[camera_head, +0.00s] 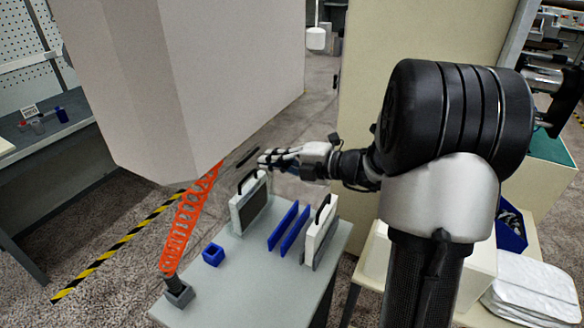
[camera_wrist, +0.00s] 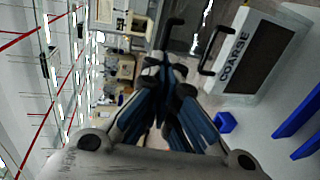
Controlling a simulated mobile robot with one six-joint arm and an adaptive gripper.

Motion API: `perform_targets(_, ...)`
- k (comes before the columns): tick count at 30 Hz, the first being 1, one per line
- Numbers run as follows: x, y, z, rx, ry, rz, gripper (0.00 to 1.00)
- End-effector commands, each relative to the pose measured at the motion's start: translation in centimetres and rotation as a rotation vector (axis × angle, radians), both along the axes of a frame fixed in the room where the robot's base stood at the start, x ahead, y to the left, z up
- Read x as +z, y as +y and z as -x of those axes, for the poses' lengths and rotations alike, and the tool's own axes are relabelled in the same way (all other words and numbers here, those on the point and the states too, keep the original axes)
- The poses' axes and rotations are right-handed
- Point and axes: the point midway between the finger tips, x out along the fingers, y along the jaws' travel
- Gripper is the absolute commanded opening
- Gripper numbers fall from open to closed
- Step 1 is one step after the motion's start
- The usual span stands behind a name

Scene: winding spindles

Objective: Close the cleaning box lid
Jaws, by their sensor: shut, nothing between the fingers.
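My gripper (camera_head: 268,160) reaches left over the back edge of the bench, and its fingers are shut and empty. In the wrist view its fingertips (camera_wrist: 168,74) meet near the centre. A dark bar-shaped handle (camera_head: 247,158) lies just left of the fingertips, apart from them in the picture. In the wrist view a black handle (camera_wrist: 172,32) shows just beyond the fingers. A large pale box-like body (camera_head: 200,80) fills the upper left of the head view. I cannot tell which part is the cleaning box lid or whether it is open.
White cloths (camera_head: 530,295) lie at the right.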

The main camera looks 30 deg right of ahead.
Motion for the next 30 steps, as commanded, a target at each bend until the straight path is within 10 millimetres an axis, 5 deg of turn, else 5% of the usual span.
perform_targets(9,-0.9,1.8,-2.7,0.000,0.000,0.000,0.00)
perform_targets(30,-0.2,2.1,-3.1,0.002,0.037,0.023,0.00)
